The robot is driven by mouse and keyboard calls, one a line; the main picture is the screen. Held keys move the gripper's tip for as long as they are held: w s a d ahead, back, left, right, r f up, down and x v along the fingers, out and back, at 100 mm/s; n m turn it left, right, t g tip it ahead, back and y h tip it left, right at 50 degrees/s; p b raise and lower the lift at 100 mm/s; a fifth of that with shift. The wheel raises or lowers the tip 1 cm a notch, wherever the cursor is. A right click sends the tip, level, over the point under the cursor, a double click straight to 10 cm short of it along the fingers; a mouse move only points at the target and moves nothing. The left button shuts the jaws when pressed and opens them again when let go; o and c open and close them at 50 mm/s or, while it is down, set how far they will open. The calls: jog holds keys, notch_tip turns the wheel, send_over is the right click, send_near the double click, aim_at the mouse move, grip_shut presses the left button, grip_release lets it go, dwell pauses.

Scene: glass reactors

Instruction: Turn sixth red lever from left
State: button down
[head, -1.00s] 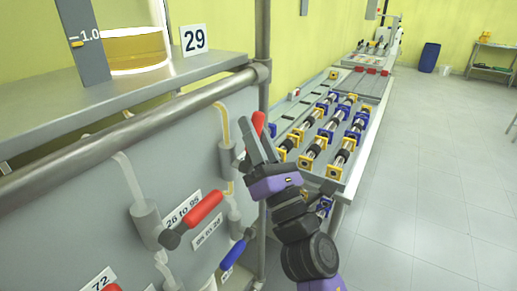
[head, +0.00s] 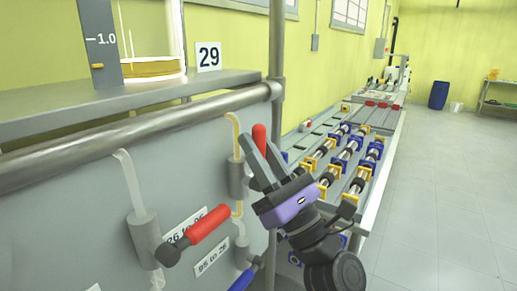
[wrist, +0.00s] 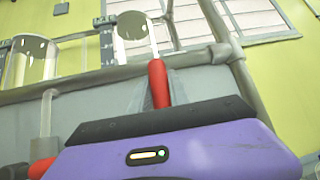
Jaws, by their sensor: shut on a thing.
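A red lever (head: 259,138) stands nearly upright at the right end of the grey panel, beside a valve with a yellow-tinted tube (head: 234,130). My gripper (head: 263,162), with dark fingers and a purple body, is shut on this lever. The fingers hide its lower part. In the wrist view the red lever (wrist: 158,83) rises above the dark edge of my gripper. Another red lever (head: 207,224) slants up to the right on the nearer valve. I cannot count the whole row from here.
A steel rail (head: 130,133) runs above the panel to an upright post (head: 277,60). A blue lever (head: 242,280) sits below. Open floor (head: 440,190) lies right.

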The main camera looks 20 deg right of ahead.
jog(key=shift+f, duration=0.1)
jog(key=c, duration=1.2)
grip_release()
jog(key=shift+c, duration=0.2)
jog(key=b+v, duration=0.2)
jog(key=v, duration=0.5)
jog(key=shift+s+f+b, duration=0.25)
jog(key=shift+f+b, duration=0.05)
jog(key=shift+b, duration=0.05)
jog(key=shift+d, duration=0.1)
